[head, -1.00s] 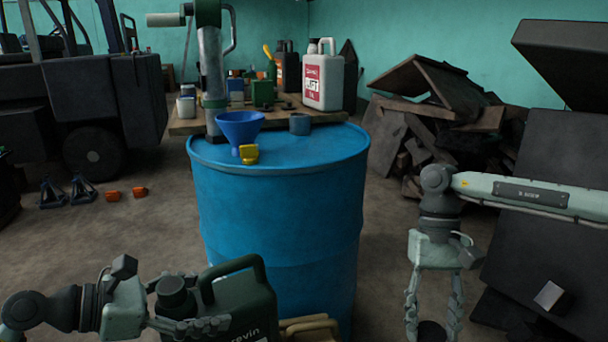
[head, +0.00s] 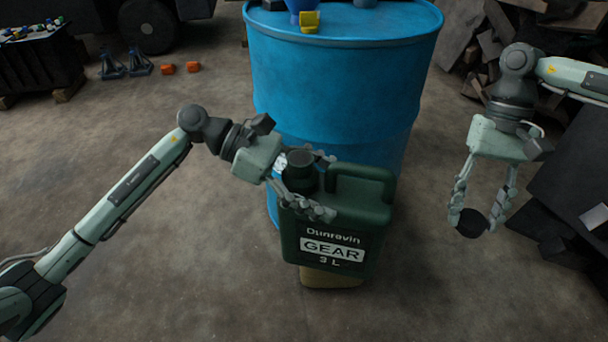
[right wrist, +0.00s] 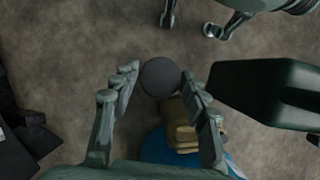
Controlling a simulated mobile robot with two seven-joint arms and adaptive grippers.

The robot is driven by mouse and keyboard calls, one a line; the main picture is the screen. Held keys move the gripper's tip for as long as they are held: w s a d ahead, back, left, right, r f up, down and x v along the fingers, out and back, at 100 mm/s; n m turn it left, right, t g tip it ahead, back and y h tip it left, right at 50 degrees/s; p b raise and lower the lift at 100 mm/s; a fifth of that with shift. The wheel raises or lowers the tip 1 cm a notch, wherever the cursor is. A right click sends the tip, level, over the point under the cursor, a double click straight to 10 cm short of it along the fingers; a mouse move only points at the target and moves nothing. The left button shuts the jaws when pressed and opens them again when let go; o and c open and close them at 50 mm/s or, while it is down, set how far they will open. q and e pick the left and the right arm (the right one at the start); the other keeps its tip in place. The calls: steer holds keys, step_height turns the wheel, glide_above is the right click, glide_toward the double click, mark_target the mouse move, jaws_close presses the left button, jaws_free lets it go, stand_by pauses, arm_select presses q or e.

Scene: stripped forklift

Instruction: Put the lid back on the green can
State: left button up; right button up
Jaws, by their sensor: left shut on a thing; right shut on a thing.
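The green can (head: 340,240), labelled "GEAR 3 L", hangs upright in front of the blue drum. My left gripper (head: 322,187) is shut on it, with its fingers either side of the dark neck at the can's top left. My right gripper (head: 473,219) points down, to the right of the can and apart from it. It is shut on the round black lid (head: 472,223), held at its fingertips. In the right wrist view the lid (right wrist: 160,77) sits between the fingers and the can (right wrist: 265,90) is to the right. The inside of the neck is not clear.
The blue drum (head: 340,75) stands behind the can, with a yellow item (head: 309,21) on top. A tan object (head: 330,278) shows below the can. Dark debris and panels (head: 565,170) lie at the right. Floor at the left is mostly clear.

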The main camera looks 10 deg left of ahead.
arm_select(q)
steer(key=shift+s+d+r+m+g, duration=0.1)
steer(key=shift+d+r+m+g, duration=0.15)
steer(key=shift+d+m+g, duration=0.45)
steer(key=shift+d, duration=0.1)
steer(key=shift+f+n, duration=0.3)
steer(key=shift+f, duration=0.05)
steer(key=shift+r, duration=0.3)
arm_select(e)
steer(key=w+a+r+m+t+y, duration=0.1)
steer(key=w+a+r+m+y, duration=0.15)
steer(key=a+r+m, duration=0.9)
step_height(320, 180, up, 4)
steer(key=m+t+y, duration=0.2)
steer(key=m+t, duration=0.2)
steer(key=m, duration=0.4)
glide_above(302, 157)
steer(key=d, duration=0.2)
steer(key=shift+a+n, duration=0.1)
steer(key=shift+n, duration=0.15)
steer(key=shift+f, duration=2)
